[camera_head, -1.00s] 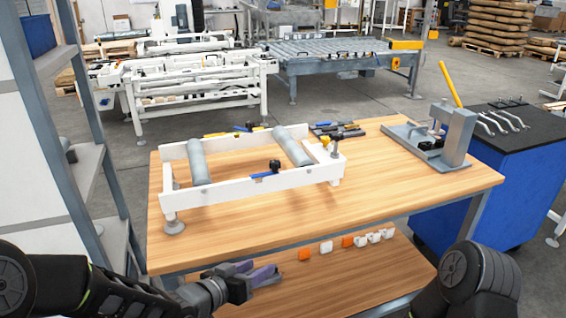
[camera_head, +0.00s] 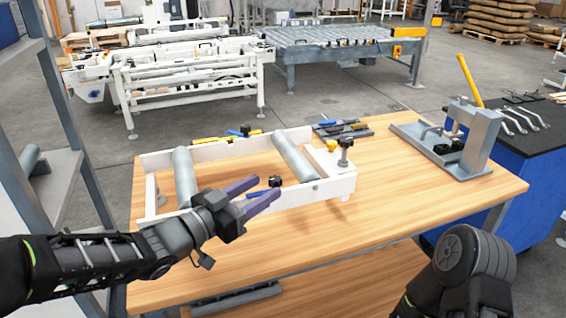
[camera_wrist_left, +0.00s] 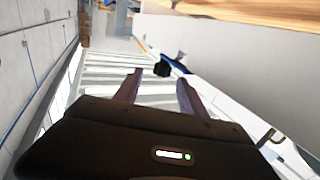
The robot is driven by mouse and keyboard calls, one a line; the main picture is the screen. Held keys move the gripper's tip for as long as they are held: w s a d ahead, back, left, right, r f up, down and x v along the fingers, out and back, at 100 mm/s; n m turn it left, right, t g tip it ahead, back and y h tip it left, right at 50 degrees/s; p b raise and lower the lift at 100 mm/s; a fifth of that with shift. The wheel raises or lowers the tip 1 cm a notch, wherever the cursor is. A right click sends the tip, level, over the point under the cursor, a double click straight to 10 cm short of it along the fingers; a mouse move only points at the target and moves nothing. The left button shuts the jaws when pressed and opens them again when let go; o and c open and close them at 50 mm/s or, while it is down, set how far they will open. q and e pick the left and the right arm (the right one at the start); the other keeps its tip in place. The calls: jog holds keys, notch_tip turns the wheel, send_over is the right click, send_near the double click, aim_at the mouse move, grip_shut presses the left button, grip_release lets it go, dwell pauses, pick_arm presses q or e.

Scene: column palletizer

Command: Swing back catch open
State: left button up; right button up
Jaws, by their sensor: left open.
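A white frame with two grey rollers (camera_head: 248,152) stands on the wooden table. On its front rail is a catch with a blue lever (camera_head: 256,194) and a black knob (camera_head: 275,181). The lever is partly hidden behind my fingers. In the left wrist view the black knob (camera_wrist_left: 162,69) and the blue lever (camera_wrist_left: 178,65) show just beyond the fingertips, along the white rail. My left gripper (camera_head: 267,187) is open and empty, its purple fingers pointing at the catch from the front left. Whether a finger touches it I cannot tell. My right gripper is out of view.
A black knob on a post (camera_head: 345,146) and a yellow knob (camera_head: 331,145) stand at the frame's right end. A grey clamp fixture with a yellow handle (camera_head: 470,80) sits at the table's right. Tools (camera_head: 342,128) lie behind the frame. The front right tabletop is clear.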

pick_arm(q)
jog(key=shift+w, duration=0.25)
jog(key=shift+r, duration=0.1)
jog(key=shift+s, duration=0.1)
jog(key=x, duration=0.7)
jog(key=shift+w+d+p, duration=0.25)
jog(key=shift+d+p, duration=0.05)
jog(key=shift+p, duration=0.05)
grip_shut()
dwell(0.4)
